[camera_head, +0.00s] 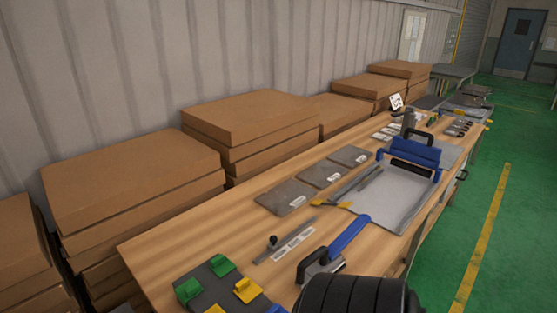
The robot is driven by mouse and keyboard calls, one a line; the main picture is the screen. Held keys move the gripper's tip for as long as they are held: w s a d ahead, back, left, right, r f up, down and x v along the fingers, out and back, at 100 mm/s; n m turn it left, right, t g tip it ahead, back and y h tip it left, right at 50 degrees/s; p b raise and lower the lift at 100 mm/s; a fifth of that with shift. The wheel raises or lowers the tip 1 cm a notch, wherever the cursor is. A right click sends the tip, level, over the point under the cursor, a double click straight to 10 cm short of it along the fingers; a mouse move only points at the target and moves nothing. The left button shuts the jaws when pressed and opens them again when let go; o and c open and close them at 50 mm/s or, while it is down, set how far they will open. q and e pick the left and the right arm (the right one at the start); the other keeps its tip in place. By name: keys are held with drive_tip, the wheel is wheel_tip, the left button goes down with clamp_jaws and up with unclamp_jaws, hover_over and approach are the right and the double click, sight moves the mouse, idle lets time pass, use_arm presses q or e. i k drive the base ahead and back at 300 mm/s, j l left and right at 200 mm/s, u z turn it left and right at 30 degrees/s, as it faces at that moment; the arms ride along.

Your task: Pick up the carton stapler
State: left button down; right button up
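A tool with a long blue handle and a dark metal loop-shaped end (333,252) lies on the wooden workbench (165,243), near its front edge; it looks like the carton stapler, though I cannot be sure. Its lower end is close to a black ribbed rounded part at the bottom of the picture, which seems to be mine and may cover some of it. No gripper fingers show, so neither gripper can be placed relative to the tool.
Flat cardboard stacks (130,186) line the wall behind the bench. A grey sheet (389,197) with a blue device (413,153) lies farther along. Grey plates (320,174), a metal strip (285,240) and green and yellow clips (247,290) are near. Green floor is open at right.

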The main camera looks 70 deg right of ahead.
sight(304, 275)
drive_tip(key=z, duration=2.5)
drive_tip(key=k, duration=0.15)
drive_tip(key=i+l+u, duration=0.1)
drive_tip(key=l+u, duration=0.2)
drive_tip(key=l, duration=0.85)
